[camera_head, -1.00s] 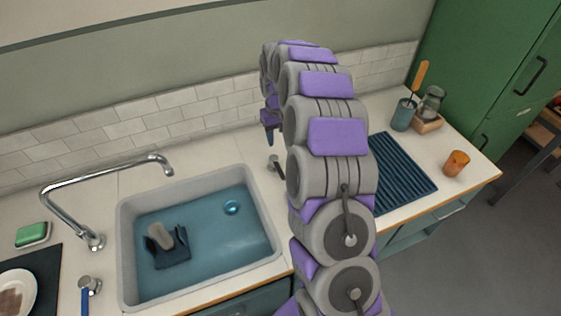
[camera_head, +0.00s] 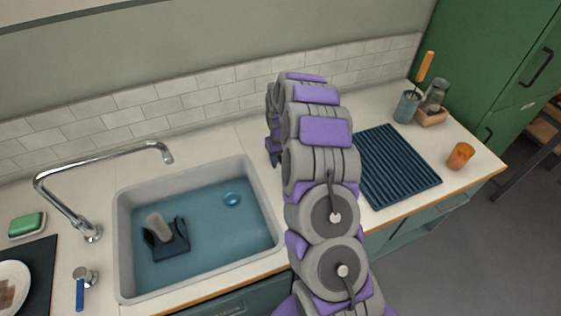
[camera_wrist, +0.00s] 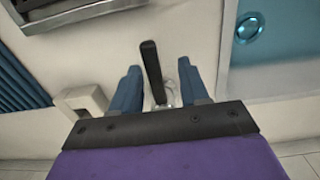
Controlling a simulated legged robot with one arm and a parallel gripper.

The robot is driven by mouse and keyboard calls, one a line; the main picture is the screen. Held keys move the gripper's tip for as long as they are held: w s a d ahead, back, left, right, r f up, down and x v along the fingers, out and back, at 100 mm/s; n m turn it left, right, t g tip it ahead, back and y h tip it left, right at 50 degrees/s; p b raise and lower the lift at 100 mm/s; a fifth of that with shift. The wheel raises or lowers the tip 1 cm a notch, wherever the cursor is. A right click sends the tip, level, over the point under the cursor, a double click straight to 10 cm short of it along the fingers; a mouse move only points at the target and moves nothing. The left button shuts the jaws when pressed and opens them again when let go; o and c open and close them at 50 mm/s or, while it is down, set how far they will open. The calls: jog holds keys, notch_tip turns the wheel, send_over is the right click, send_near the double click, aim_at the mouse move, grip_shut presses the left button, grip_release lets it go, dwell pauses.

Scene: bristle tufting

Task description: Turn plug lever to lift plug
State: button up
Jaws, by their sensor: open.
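The plug lever (camera_wrist: 152,72) is a black bar on a shiny metal base, seen in the wrist view. My gripper (camera_wrist: 160,66) is open, with one blue finger on each side of the lever. A gap shows between the lever and each finger. In the head view, my gripper (camera_head: 275,158) is just right of the sink, and my arm hides the lever. The round plug (camera_head: 232,199) sits on the floor of the sink (camera_head: 122,240) under blue water. The plug also shows at the top right of the wrist view (camera_wrist: 248,27).
The curved faucet (camera_head: 95,160) and a blue-handled lever (camera_head: 81,288) are left. A ribbed blue mat (camera_head: 395,165) and orange cup (camera_head: 460,156) are right. A pale block (camera_wrist: 82,103) stands beside my gripper.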

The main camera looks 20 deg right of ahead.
jog(key=shift+d+f, duration=0.3)
jog(key=shift+d, duration=0.45)
jog(key=shift+a, duration=0.55)
jog(key=c, duration=0.5)
grip_shut()
jog(key=shift+d, duration=0.3)
jog(key=shift+a, duration=0.1)
